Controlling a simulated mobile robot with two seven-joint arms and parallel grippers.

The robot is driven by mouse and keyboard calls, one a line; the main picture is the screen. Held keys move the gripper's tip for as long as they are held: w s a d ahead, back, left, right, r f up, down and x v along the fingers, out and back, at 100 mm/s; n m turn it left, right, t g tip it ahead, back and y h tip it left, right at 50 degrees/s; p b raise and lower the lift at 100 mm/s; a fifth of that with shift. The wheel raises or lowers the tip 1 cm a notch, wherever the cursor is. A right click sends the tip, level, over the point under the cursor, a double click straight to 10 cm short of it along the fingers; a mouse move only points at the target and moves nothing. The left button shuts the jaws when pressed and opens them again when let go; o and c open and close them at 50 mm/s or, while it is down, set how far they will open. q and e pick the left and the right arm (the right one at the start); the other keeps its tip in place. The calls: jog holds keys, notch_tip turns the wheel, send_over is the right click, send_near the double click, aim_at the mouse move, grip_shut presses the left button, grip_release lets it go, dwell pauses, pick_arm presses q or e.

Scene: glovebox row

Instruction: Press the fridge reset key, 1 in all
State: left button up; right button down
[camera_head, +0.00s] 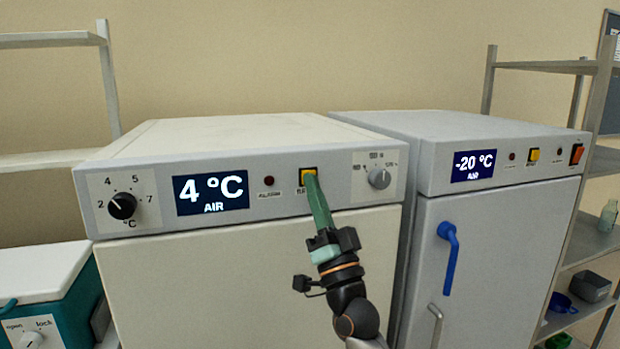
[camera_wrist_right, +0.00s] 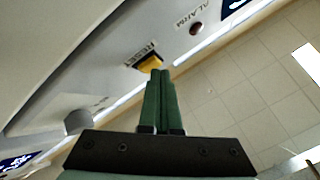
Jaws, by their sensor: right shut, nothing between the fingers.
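The yellow reset key (camera_head: 308,174) sits in a dark frame on the front panel of the left fridge (camera_head: 150,165), right of the red alarm lamp (camera_head: 268,181). My right gripper (camera_head: 310,178) is shut and empty, its green fingers pointing up at the key and covering its lower part. In the right wrist view the closed fingertips (camera_wrist_right: 160,75) lie at the near edge of the yellow key (camera_wrist_right: 151,63), under the word RESET. I cannot tell whether they touch it. The fridge display (camera_head: 210,192) reads 4 °C AIR. My left gripper is not in view.
A dark temperature knob (camera_head: 122,205) and a grey knob (camera_head: 379,178) flank the panel. The freezer (camera_head: 500,150) on the right reads -20 °C and has its own yellow key (camera_head: 533,155). A teal box (camera_head: 50,285) stands at lower left; shelves stand on both sides.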

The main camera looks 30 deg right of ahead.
jog(key=shift+s+a, duration=0.15)
jog(key=shift+s, duration=0.55)
jog(key=s, duration=0.2)
jog(key=s+a+p, duration=0.1)
jog(key=s, duration=0.2)
jog(key=shift+a+p, duration=0.1)
jog(key=shift+p, duration=0.2)
jog(key=shift+w, duration=0.1)
dwell(0.4)
